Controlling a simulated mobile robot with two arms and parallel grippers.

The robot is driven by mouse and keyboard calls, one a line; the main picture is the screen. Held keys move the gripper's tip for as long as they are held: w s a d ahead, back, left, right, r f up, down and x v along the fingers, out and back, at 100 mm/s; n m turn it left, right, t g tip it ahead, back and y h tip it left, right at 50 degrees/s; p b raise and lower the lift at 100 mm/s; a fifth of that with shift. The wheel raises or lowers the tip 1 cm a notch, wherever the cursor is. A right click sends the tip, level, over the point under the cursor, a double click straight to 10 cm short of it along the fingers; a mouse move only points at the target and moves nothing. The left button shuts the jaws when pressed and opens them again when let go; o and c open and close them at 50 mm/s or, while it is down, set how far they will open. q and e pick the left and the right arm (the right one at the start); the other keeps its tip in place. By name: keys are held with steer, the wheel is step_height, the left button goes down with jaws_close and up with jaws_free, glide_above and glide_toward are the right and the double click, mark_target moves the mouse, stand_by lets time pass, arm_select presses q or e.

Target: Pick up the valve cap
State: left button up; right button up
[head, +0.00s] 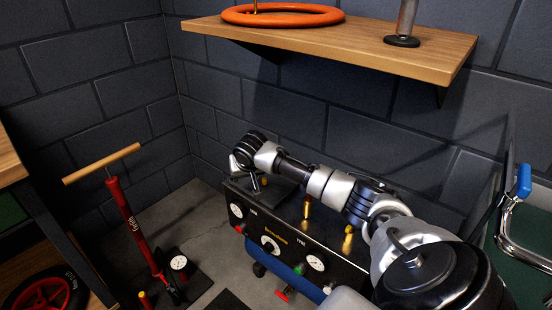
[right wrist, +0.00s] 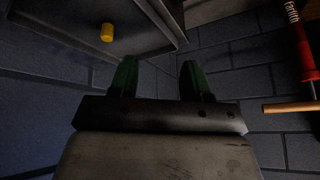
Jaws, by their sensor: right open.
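A small yellow cap, which looks like the valve cap (head: 265,182), stands on the dark top of the machine with gauges (head: 291,240), near its back left. In the right wrist view the yellow cap (right wrist: 107,32) is a short cylinder on a dark flat surface, up and left of the fingers. My right gripper (right wrist: 158,75) is open, with two green-tipped fingers apart and nothing between them. In the head view it hangs at the end of my arm near the cap, its fingers hard to make out. The left gripper is out of view.
Two taller brass-coloured fittings (head: 306,207) (head: 348,239) stand on the machine's top, close beneath my arm. A wooden shelf (head: 350,38) with an orange ring (head: 283,15) juts out above. A red floor pump (head: 134,225) stands at left. A blue-tipped metal handle (head: 523,182) is at right.

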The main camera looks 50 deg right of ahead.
steer(key=m+g, duration=0.2)
glide_toward(264, 179)
steer(key=f, duration=0.1)
steer(key=w+f+b, duration=0.1)
steer(key=f, duration=0.1)
steer(key=shift+a+f+h, duration=0.1)
steer(key=shift+f+h, duration=0.2)
steer(key=shift+f, duration=0.05)
steer(key=shift+f+b, duration=0.25)
steer(key=shift+b, duration=0.1)
steer(key=b+x, duration=0.1)
steer(key=x, duration=0.1)
steer(key=b+x, duration=0.1)
steer(key=x, duration=0.1)
steer(key=shift+w+d+f+b, duration=0.2)
steer(key=shift+d+b, duration=0.1)
steer(key=shift+d, duration=0.15)
steer(key=shift+f, duration=0.2)
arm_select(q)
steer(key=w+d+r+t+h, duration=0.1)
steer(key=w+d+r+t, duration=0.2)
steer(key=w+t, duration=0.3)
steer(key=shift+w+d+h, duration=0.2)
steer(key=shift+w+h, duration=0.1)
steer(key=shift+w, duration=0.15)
arm_select(e)
steer(key=shift+c, duration=0.2)
